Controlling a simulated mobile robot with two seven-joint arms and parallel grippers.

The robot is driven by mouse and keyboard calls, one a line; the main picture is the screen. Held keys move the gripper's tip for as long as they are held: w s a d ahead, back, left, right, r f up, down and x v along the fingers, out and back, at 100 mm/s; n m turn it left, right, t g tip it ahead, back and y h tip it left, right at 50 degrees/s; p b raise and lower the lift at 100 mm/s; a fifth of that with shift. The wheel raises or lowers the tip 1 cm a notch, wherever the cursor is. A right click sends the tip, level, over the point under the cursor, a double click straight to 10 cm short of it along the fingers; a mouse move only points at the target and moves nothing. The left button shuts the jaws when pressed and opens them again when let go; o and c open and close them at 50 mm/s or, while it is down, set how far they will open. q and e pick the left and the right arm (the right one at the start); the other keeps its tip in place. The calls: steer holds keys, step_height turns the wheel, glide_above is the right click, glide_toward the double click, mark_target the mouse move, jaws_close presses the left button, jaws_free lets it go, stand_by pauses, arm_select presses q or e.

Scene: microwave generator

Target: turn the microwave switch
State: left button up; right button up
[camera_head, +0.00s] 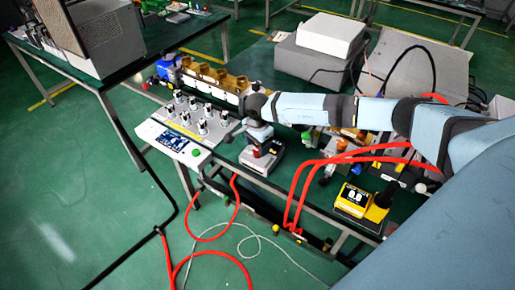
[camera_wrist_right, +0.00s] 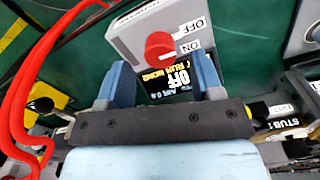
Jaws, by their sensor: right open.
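The microwave switch shows in the right wrist view as a red round knob (camera_wrist_right: 159,46) on a grey box (camera_wrist_right: 140,25). My right gripper (camera_wrist_right: 161,66) is open, with one blue finger to each side of the display. The knob shows just past the fingertips, near the middle of the gap; I cannot tell the height between them. In the head view the right gripper (camera_head: 260,136) is over the small grey box (camera_head: 262,160) at the bench's front edge and partly hides it. My left gripper is not in view.
A white control panel (camera_head: 185,128) with several knobs stands left of the switch box. Brass waveguide parts (camera_head: 212,74) lie behind it. Red hoses (camera_head: 330,163) and a yellow meter (camera_head: 353,198) are to the right. A grey cabinet (camera_head: 105,35) stands at the upper left.

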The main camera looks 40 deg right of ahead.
mark_target(258, 153)
steer(key=shift+f, duration=1.4)
steer(key=c, duration=0.9)
